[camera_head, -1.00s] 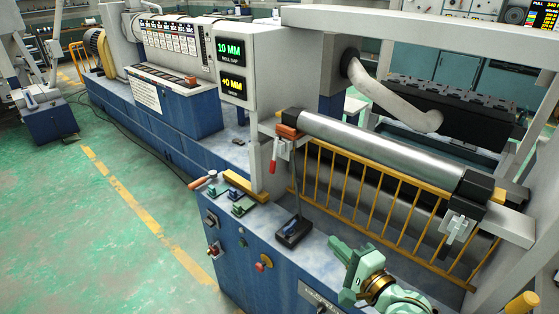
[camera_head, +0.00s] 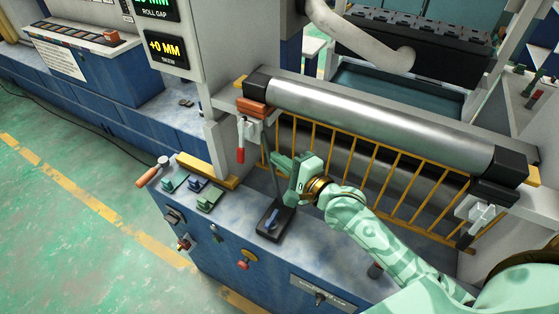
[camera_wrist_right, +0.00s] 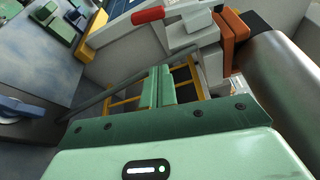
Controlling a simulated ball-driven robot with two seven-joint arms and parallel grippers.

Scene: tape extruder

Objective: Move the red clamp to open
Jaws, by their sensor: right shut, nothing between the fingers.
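The red clamp is a small metal toggle clamp with a red handle (camera_head: 240,155), mounted on the roller frame at the left end of the silver roller. Its handle hangs downward in the head view. In the right wrist view the red handle (camera_wrist_right: 148,16) is at the top, left of the white clamp body (camera_wrist_right: 190,28). My right gripper (camera_head: 275,160) is a short way right of the handle and apart from it. Its fingers (camera_wrist_right: 158,78) are together and empty, below the handle in the wrist view. My left gripper is not in view.
A yellow railing (camera_head: 350,160) runs below the silver roller (camera_head: 380,118). Small green switches (camera_head: 209,199) and a yellow bar (camera_head: 207,170) are on the blue cabinet top.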

